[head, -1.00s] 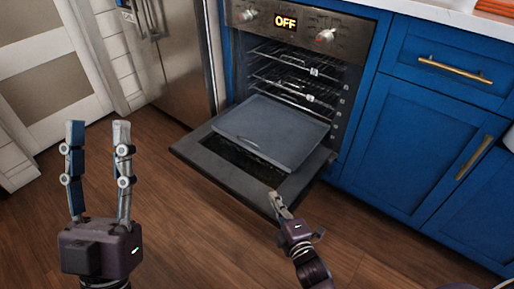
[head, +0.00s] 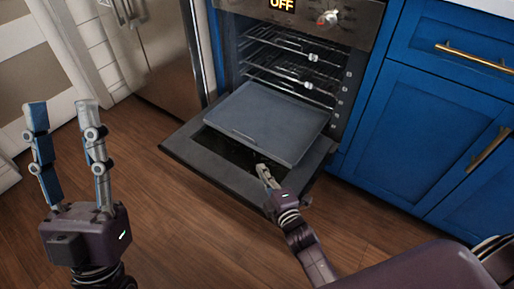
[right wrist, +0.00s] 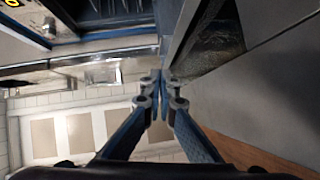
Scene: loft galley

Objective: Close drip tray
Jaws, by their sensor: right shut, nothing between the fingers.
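The drip tray (head: 268,124) is a flat grey tray pulled out of the oven, lying above the lowered oven door (head: 232,172). Its back end reaches into the oven cavity below the wire racks. My right gripper (head: 263,170) is shut and empty at the tray's front edge, over the open door; I cannot tell whether it touches the tray. In the right wrist view its fingertips (right wrist: 161,75) are together. My left gripper (head: 62,104) is open and empty, raised over the floor at the left.
The oven (head: 290,60) shows "OFF" on its panel, with wire racks (head: 290,70) inside. Blue cabinets (head: 420,120) with brass handles stand at the right. A steel fridge (head: 160,55) stands at the left. The wooden floor (head: 190,230) in front is clear.

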